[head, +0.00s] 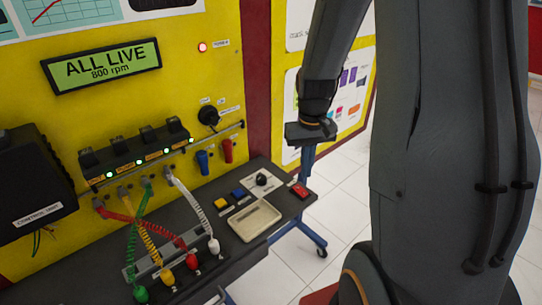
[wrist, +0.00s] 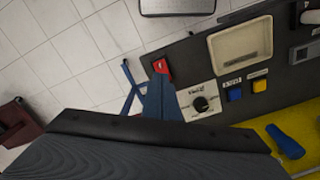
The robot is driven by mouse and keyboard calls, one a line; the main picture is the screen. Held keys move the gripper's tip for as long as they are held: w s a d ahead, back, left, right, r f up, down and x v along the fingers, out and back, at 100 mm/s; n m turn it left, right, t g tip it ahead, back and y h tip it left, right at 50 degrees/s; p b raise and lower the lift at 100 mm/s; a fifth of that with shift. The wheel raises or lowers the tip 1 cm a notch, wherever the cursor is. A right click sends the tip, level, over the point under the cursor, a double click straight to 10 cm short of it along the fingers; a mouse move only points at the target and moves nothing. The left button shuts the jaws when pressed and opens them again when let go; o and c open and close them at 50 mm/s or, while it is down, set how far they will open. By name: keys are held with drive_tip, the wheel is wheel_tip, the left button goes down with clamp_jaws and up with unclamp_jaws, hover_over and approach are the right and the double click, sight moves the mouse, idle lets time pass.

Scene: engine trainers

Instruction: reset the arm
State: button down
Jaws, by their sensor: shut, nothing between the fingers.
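My arm comes down from the top of the head view and ends in my gripper (head: 307,165), whose blue fingers point down near the right end of the grey bench (head: 285,208). In the wrist view my gripper (wrist: 160,80) shows as blue fingers closed together, with nothing between them. The fingers appear close to the red switch (wrist: 162,67) in that view; I cannot tell the exact gap. The red switch (head: 300,190) is also visible on the bench in the head view, just below and left of the fingers.
The yellow panel (head: 215,60) has a display (head: 103,66) reading "ALL LIVE 800 rpm". Coloured leads (head: 200,208) run from the coil row to the bench. A beige tray (head: 254,222), black knob (head: 262,179) and blue and yellow buttons sit nearby.

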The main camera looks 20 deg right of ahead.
drive_tip(key=s+a+b, duration=0.2)
drive_tip(key=a, duration=0.2)
drive_tip(key=s+a+f+n+t+b, duration=0.1)
drive_tip(key=s+a+b, duration=0.2)
drive_tip(key=a, duration=0.1)
drive_tip(key=s+a+f+n+b, duration=0.1)
drive_tip(key=s+a+b, duration=0.1)
drive_tip(key=a, duration=0.3)
drive_tip(key=shift+s+f, duration=0.2)
drive_tip(key=shift+s, duration=0.1)
